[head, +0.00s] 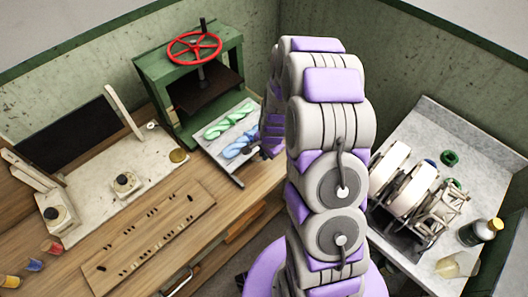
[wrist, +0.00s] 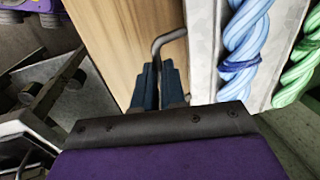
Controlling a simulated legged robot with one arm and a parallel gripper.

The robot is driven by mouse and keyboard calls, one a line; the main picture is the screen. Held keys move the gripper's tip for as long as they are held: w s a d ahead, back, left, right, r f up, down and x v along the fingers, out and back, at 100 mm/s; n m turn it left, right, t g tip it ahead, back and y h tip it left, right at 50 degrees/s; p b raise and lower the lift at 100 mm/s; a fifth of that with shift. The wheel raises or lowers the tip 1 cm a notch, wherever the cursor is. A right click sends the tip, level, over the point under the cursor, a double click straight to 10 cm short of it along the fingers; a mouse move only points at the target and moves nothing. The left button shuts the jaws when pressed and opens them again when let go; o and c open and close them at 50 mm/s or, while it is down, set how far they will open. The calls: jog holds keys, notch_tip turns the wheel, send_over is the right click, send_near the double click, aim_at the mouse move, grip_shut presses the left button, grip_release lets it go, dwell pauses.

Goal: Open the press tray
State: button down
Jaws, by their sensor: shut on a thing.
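The press tray (head: 222,160) is a pale slab that sticks out from under the green press (head: 168,68) in the head view. A green twisted skein (head: 230,122) and a blue twisted skein (head: 243,146) lie on it. In the wrist view the tray (wrist: 203,45) is at the upper right, with the blue skein (wrist: 243,50) and the green skein (wrist: 303,60). A bent grey metal handle (wrist: 168,37) sits at the tray's edge. My gripper (wrist: 160,75) is shut on this handle. In the head view my gripper (head: 266,152) is beside the tray, partly hidden by my arm.
A red handwheel (head: 195,48) tops the press. A slotted wooden board (head: 150,240) and a pale slab with small dark-topped parts (head: 100,190) lie on the wooden bench. A right-hand counter (head: 425,115) holds white reels (head: 410,188) and a bottle (head: 480,231).

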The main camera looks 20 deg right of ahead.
jog(key=c, duration=1.2)
grip_release()
jog(key=shift+r, duration=0.1)
notch_tip(320, 180, up, 17)
jog(key=s+d+p, duration=0.1)
jog(key=s+p, duration=0.1)
jog(key=shift+s, duration=0.4)
